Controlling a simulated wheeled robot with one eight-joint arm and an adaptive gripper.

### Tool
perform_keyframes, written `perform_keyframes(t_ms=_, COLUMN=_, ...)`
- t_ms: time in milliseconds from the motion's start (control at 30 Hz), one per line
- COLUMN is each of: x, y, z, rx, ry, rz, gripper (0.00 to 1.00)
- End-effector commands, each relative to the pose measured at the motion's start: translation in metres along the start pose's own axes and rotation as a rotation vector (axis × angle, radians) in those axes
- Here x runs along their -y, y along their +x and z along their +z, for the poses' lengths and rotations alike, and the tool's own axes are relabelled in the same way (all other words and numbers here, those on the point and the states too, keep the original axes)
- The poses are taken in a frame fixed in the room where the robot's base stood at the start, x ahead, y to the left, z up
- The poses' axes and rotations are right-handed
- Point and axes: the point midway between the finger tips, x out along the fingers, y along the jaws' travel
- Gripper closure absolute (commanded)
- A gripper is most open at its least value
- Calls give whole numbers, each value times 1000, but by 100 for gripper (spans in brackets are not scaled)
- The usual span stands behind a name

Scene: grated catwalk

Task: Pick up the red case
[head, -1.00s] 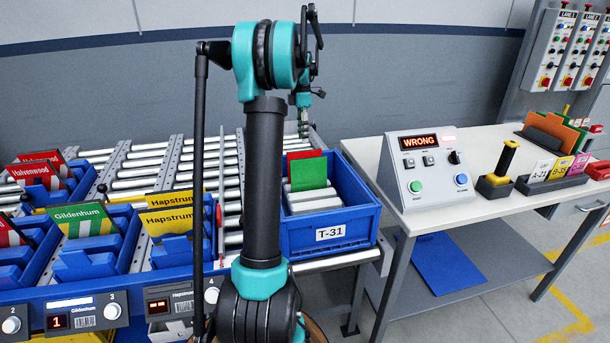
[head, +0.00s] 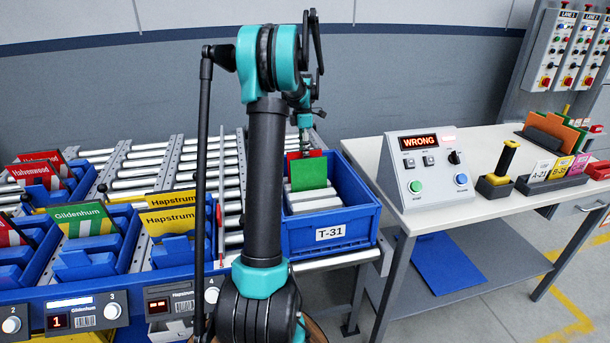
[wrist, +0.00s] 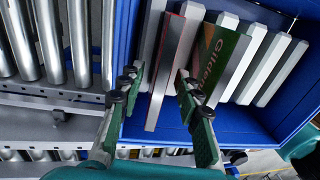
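The red case (head: 293,157) stands in the blue T-31 tote (head: 370,213), mostly hidden behind a green case (head: 310,174). In the wrist view the red case (wrist: 168,75) shows as a long grey edge with a thin red margin. My gripper (wrist: 157,80) is open above the tote, one finger on each side of the red case in that view. I see no contact with it. The right finger overlaps the green Gildenhum case (wrist: 222,55). In the head view my gripper (head: 305,150) is just above the cases, its fingertips hidden.
White dividers (head: 318,206) stand in the tote close to the cases. Roller conveyor (head: 138,172) lies left of it, with blue bins of red, green and yellow cases. A console (head: 425,172) reading WRONG sits on the table to the right.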

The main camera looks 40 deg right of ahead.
Motion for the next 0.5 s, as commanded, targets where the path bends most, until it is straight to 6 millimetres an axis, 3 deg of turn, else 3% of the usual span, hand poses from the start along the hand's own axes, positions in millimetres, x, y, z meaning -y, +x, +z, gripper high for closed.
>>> perform_keyframes(t_ms=33, x=0, y=0, z=0, rx=0, ry=0, rz=0, gripper=75)
perform_keyframes(t_ms=233, x=0, y=0, z=0, rx=0, ry=0, rz=0, gripper=100)
perform_keyframes(t_ms=500, x=0, y=0, z=0, rx=0, ry=0, rz=0, gripper=100)
